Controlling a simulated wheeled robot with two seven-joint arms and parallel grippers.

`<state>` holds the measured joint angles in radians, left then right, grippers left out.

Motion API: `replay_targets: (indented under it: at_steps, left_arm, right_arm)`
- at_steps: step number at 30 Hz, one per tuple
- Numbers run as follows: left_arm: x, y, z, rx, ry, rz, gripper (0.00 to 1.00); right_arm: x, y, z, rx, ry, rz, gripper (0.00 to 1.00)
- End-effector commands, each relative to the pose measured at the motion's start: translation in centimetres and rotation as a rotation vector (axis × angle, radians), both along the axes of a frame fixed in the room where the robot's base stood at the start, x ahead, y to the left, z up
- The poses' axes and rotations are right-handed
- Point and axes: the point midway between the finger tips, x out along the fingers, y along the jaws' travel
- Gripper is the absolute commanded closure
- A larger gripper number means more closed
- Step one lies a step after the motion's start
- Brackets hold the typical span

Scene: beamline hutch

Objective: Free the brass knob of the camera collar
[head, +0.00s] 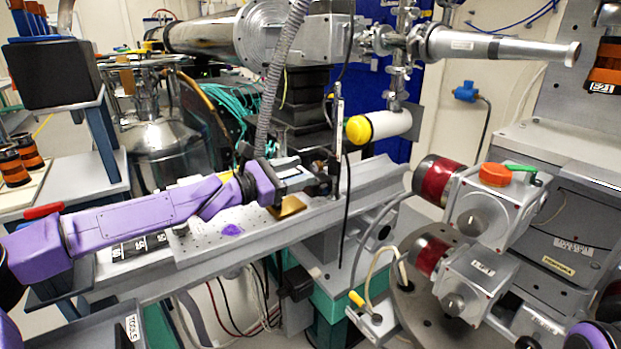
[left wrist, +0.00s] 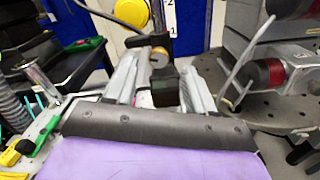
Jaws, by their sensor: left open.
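My left gripper (head: 308,178) reaches in from the left over the grey rail, its fingers beside the upright post (head: 338,125). In the left wrist view its two grey fingers (left wrist: 159,68) stand apart with a gap between them. A small brass-coloured knob (left wrist: 158,58) on a dark mount shows in line with that gap, near the fingertips. I cannot tell whether a finger touches it. A dark block shows below the knob between the fingers. In the head view the gripper hides the knob. My right gripper is not in view.
A white cylinder with a yellow cap (head: 358,129) hangs behind and above the gripper. A black cable hangs close by the post. Red-ended grey housings (head: 482,215) stand on a round perforated plate to the right. The grey rail (head: 225,245) runs below my arm.

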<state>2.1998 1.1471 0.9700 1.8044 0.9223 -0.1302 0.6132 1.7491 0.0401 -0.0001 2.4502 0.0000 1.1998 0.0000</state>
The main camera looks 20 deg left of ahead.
Motion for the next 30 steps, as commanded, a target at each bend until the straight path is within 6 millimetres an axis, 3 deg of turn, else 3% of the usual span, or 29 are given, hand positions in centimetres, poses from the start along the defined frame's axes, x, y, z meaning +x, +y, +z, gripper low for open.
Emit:
replay_targets:
  at_steps: [6,15,16,21,25,30]
  left_arm:
    - [2.6,-2.0,0.0,-0.001,0.001,0.0,0.46]
    - [3.0,-2.3,0.2,-0.002,0.0,0.001,0.46]
    - [3.0,-2.3,0.2,-0.002,-0.001,0.0,0.49]
    - [3.0,-2.3,0.2,-0.002,0.0,0.001,1.0]
    - [3.0,-2.3,0.3,-0.02,0.014,0.001,1.0]
    - [3.0,-2.2,0.4,-0.207,0.16,0.0,1.0]
  right_arm:
    - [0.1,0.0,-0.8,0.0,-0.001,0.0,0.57]
    - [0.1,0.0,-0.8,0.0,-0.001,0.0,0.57]
    - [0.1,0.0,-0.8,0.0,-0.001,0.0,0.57]
    - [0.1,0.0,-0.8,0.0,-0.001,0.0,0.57]
    - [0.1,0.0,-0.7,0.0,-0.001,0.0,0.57]
    - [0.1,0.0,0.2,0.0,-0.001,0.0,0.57]
